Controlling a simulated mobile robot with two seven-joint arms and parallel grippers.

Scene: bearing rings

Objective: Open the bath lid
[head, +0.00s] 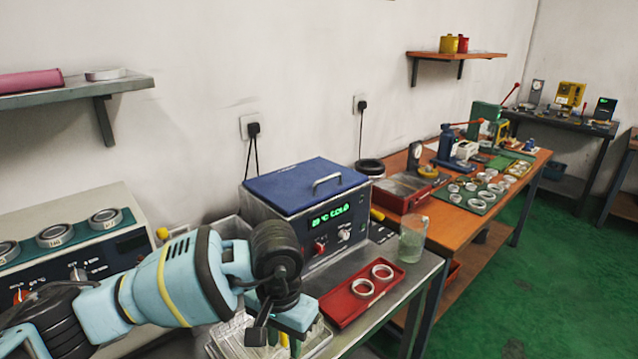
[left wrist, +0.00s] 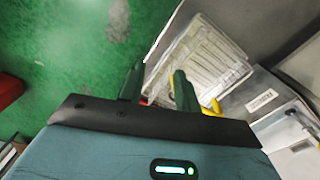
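The bath (head: 335,226) is a grey box with a green display reading COLD, standing on the grey bench against the wall. Its blue lid (head: 295,187) lies shut on top, with a metal handle (head: 327,181) near the right side. My left gripper (head: 272,336) is low in front of the bath, below and apart from the lid, pointing down. In the left wrist view my left gripper (left wrist: 157,86) shows two green fingers spread apart with nothing between them. The bath lid is not clearly seen in the left wrist view. My right gripper is in neither view.
A red tray (head: 336,313) with two rings and a glass beaker (head: 413,239) stand right of my gripper. A clear-covered tray (left wrist: 200,60) lies beneath it. A control unit with rings (head: 70,250) is at left. Space above the lid is free.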

